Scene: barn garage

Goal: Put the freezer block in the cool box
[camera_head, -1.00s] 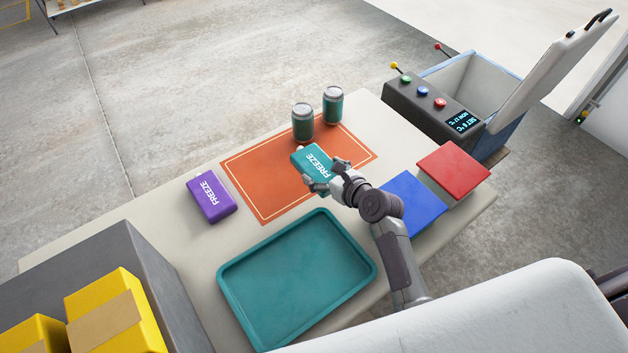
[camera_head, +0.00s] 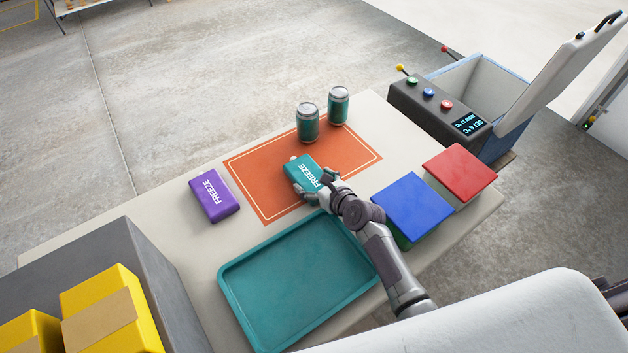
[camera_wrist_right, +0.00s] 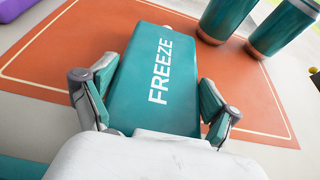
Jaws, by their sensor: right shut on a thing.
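The teal freezer block (camera_head: 305,169), marked FREEZE, is at the orange mat's front edge. My right gripper (camera_head: 313,188) is shut on it, with a finger on each side; the block (camera_wrist_right: 158,85) also fills the middle of the right wrist view between the fingers. Whether the block touches the mat is hard to tell. A purple block (camera_head: 214,195), also marked FREEZE, lies left of the mat. The blue cool box (camera_head: 468,77) stands open at the far right, its white lid (camera_head: 556,65) raised. My left gripper is not in view.
Two teal cans (camera_head: 307,123) stand at the back of the orange mat (camera_head: 262,198). A teal tray (camera_head: 296,281) lies in front. Blue (camera_head: 411,204) and red (camera_head: 460,170) boxes stand to the right. A dark control panel (camera_head: 437,108) is before the cool box.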

